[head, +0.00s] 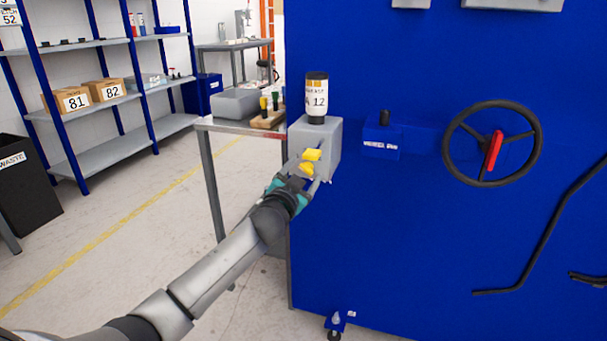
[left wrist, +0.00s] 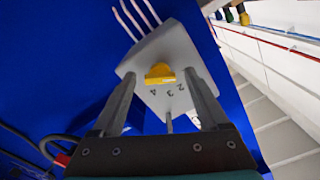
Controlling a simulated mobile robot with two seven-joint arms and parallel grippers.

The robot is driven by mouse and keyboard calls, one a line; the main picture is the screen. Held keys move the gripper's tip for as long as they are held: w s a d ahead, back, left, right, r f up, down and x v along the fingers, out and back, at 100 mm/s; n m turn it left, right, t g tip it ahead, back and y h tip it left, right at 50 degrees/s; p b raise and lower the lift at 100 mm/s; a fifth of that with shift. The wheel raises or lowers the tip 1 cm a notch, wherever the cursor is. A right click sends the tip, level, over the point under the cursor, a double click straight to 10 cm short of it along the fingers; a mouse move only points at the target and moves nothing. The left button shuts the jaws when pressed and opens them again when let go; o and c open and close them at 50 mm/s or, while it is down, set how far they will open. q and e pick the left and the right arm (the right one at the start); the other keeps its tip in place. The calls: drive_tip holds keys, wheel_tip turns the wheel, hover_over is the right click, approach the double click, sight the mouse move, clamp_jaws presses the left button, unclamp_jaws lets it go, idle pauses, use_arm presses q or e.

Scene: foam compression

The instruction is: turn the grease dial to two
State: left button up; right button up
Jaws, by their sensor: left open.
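The grease dial is a yellow knob (head: 312,155) on the front of a grey box (head: 329,148), fixed to the side of a blue machine. In the left wrist view the yellow knob (left wrist: 160,74) sits above the printed numerals 2, 3 and 4. I cannot tell which numeral it points to. My left gripper (head: 305,171) is at the box front, with its open fingers on either side of the knob, as the left wrist view (left wrist: 160,80) shows. I cannot tell whether they touch it. A labelled grease cartridge (head: 316,98) stands on the box. My right gripper is not visible.
A blue machine wall (head: 420,240) fills the right, with a black handwheel (head: 534,125) and a small blue box (head: 381,136). A metal table (head: 214,125) with a grey bin (head: 235,103) stands left of the dial box. Open floor lies left.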

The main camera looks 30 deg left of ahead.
use_arm(q)
drive_tip(key=shift+c, duration=0.2)
clamp_jaws()
idle(0.3)
drive_tip(key=shift+m, duration=0.3)
drive_tip(key=shift+p, duration=0.45)
drive_tip(key=m+p, duration=0.1)
drive_tip(key=m, duration=0.1)
drive_tip(key=shift+m, duration=0.3)
drive_tip(key=shift+m+p, duration=0.95)
drive_tip(key=shift+m, duration=1.35)
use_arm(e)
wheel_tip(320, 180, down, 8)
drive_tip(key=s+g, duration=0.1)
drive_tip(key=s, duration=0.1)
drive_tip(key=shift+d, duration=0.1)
